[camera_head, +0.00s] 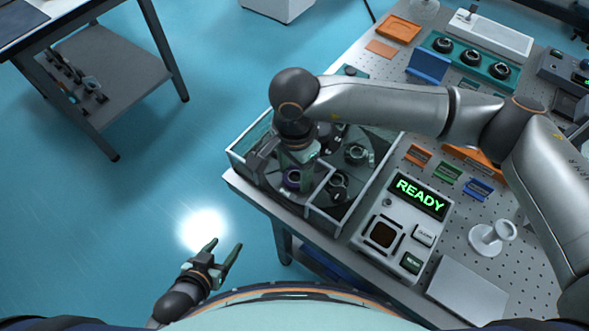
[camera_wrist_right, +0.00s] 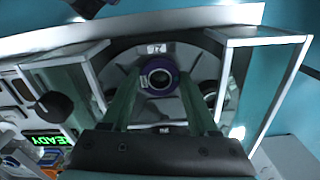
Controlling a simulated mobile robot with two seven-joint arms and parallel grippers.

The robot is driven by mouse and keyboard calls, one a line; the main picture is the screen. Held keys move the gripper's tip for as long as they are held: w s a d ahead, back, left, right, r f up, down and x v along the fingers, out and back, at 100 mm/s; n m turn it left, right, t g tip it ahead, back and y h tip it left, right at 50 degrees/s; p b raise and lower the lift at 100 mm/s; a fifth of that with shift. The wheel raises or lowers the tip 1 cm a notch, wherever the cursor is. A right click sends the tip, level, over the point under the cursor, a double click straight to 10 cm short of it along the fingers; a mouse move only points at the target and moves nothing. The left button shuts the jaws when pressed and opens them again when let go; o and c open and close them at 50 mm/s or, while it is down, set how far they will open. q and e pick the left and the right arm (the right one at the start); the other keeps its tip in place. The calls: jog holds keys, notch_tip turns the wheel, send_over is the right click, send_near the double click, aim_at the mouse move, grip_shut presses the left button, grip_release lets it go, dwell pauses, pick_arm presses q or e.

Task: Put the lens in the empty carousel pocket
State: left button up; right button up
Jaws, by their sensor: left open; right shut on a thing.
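The lens, a dark round piece with a purple ring (camera_wrist_right: 159,77), is between the fingertips of my right gripper (camera_wrist_right: 160,88), which is shut on it. In the head view the purple ring (camera_head: 292,178) shows just below my right gripper (camera_head: 284,170), inside the clear-walled enclosure. The grey carousel disc (camera_wrist_right: 190,60) lies beneath and around the lens. I cannot tell whether the lens is in a pocket or just above it. Other dark round mounts (camera_head: 357,153) stand around the carousel; my arm hides part of it. My left gripper (camera_head: 222,258) is open and empty, off the table.
The enclosure's white rim (camera_head: 322,221) and dividers stand close around my right gripper. A console with a green READY display (camera_head: 419,196) sits right of it. A white stand (camera_head: 492,237) and orange, green and blue blocks (camera_head: 447,172) lie further right.

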aim_at(294, 177)
jog(key=o, duration=1.4)
jog(key=shift+c, duration=0.2)
jog(key=shift+r+p, duration=0.3)
jog(key=shift+p, duration=0.25)
notch_tip(294, 177, up, 12)
jog(key=b, duration=0.1)
jog(key=shift+f, duration=0.15)
